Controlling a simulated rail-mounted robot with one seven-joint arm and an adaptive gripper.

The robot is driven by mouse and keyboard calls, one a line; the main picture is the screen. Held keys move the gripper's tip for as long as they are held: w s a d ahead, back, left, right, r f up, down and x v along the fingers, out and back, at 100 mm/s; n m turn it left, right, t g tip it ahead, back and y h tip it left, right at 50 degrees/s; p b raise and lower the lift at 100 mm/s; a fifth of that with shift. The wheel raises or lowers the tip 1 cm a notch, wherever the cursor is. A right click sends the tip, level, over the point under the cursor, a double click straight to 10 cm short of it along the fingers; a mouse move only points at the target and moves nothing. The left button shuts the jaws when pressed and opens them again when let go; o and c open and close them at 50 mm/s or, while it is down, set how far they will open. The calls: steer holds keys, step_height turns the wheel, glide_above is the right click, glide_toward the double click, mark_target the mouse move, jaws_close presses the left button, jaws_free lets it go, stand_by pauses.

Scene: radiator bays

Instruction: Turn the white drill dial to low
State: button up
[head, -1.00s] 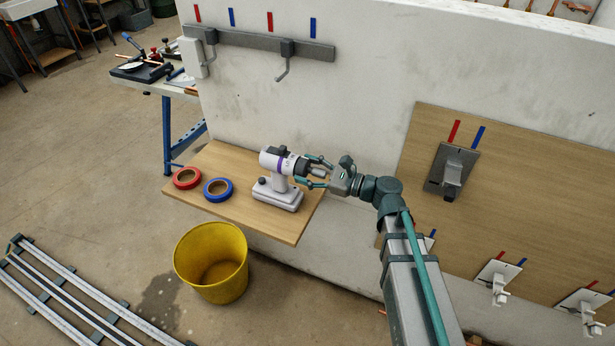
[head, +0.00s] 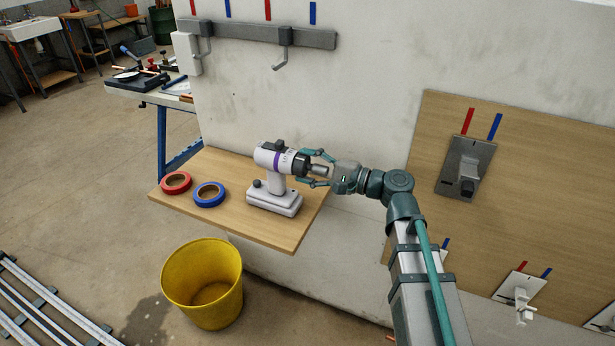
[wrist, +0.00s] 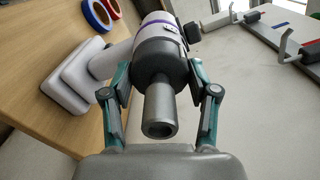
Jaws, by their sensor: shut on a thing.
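The white drill (head: 264,158) stands upright on the wooden shelf, with a purple band around its body and a dark block on top. Its dark ring-shaped dial (head: 299,165) is at the front of the body, and a grey nose sticks out toward my gripper. My gripper (head: 300,168) comes from the right with one finger on each side of the dial. In the wrist view the dial (wrist: 158,66) lies between the teal fingers, which are shut on its sides. The nose (wrist: 158,115) points at the palm. The dial's setting marks are not readable.
Red tape (head: 176,183) and blue tape (head: 209,194) lie on the shelf (head: 235,223) left of the drill. A yellow bucket (head: 203,285) stands on the floor below.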

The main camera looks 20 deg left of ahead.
steer(key=shift+n+b, duration=0.85)
steer(key=shift+n, duration=0.15)
steer(key=o, duration=1.2)
steer(key=shift+c, duration=0.2)
steer(key=shift+d, duration=0.1)
steer(key=s+d, duration=0.1)
steer(key=d, duration=0.6)
steer(key=shift+d, duration=0.1)
